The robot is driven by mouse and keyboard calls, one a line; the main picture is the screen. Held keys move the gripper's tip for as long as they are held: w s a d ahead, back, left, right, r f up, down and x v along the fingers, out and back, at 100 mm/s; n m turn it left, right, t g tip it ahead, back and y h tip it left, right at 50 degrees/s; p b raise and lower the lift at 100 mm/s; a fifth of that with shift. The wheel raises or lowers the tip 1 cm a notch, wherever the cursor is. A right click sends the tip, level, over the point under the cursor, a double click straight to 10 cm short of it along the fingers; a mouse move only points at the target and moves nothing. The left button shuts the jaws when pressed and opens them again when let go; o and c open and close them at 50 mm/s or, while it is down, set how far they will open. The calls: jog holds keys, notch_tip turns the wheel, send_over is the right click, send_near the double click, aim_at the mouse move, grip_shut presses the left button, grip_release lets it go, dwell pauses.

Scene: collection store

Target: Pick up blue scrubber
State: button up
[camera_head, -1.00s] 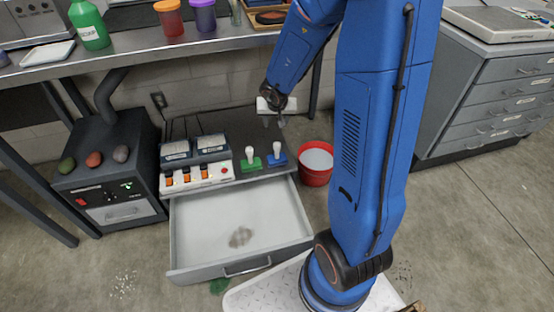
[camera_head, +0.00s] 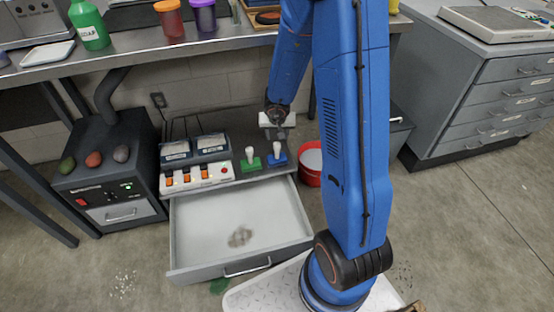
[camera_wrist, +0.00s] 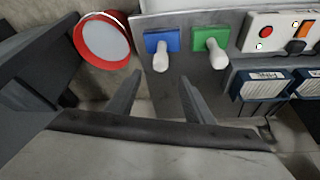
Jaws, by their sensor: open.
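The blue scrubber (camera_head: 277,158) has a flat blue base and an upright white knob handle. It stands on the dark cabinet top, to the right of a similar green scrubber (camera_head: 250,162). In the wrist view the blue scrubber (camera_wrist: 162,48) is at top centre, with the green one (camera_wrist: 210,46) to its right. My gripper (camera_head: 278,132) is above and behind the scrubbers. In the wrist view its two fingers (camera_wrist: 158,95) are apart with nothing between them, and the blue scrubber lies beyond the fingertips.
A red bucket (camera_head: 309,165) stands on the floor right of the cabinet. A control panel (camera_head: 196,176) with meters is left of the scrubbers. The drawer (camera_head: 215,222) below is pulled open. The metal bench (camera_head: 130,52) overhangs behind.

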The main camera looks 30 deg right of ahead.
aim_at(277, 144)
jog(key=shift+x, duration=2.2)
jog(key=shift+w+d+f, duration=0.1)
jog(key=shift+f, duration=0.15)
jog(key=shift+f, duration=0.1)
jog(key=shift+s+x, duration=0.2)
jog(key=shift+x, duration=1.15)
jog(key=shift+a+x, duration=0.2)
jog(key=shift+x, duration=1.05)
grip_shut()
